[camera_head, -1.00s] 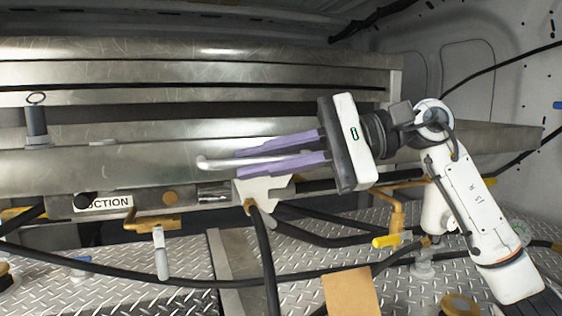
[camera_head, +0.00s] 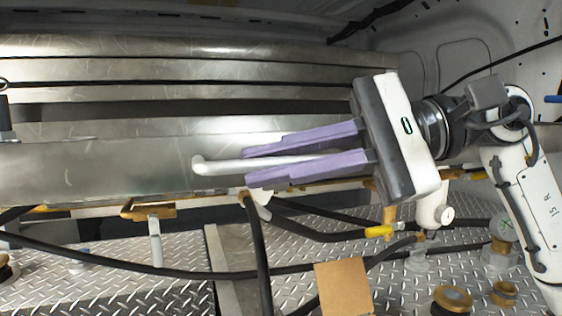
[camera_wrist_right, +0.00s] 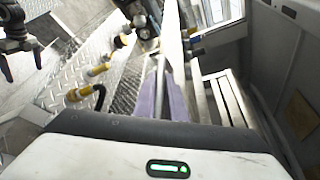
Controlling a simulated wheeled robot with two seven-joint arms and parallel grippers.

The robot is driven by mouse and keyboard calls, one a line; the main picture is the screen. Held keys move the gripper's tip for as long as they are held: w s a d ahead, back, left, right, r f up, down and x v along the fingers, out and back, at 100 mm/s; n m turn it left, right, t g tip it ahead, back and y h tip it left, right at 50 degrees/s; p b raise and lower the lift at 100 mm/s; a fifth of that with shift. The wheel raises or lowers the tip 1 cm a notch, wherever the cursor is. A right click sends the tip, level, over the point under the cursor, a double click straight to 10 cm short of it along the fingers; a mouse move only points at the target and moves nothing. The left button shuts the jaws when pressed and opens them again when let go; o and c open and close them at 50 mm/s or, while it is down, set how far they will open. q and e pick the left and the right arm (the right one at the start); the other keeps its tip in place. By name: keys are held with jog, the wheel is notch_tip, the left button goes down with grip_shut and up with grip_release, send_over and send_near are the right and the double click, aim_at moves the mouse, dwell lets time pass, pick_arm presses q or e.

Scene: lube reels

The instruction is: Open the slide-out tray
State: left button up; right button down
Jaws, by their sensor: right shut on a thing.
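The slide-out tray (camera_head: 90,172) is a long grey metal slab across the left and middle of the head view. Its white bar handle (camera_head: 215,166) sticks out at its front, with a bent end at the left. My right gripper (camera_head: 246,167) has its two purple fingers on either side of the handle and is shut on it. In the right wrist view the handle (camera_wrist_right: 161,75) runs between the purple fingers (camera_wrist_right: 160,103).
Black hoses (camera_head: 150,268) cross the diamond-plate floor (camera_head: 120,295) below the tray. Metal shelving (camera_head: 200,70) lies behind.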

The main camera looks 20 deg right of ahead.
dwell(0.3)
jog(key=c, duration=1.8)
grip_release()
jog(key=shift+d, duration=0.1)
jog(key=b+v, duration=0.1)
jog(key=v, duration=0.9)
jog(key=shift+d, duration=0.1)
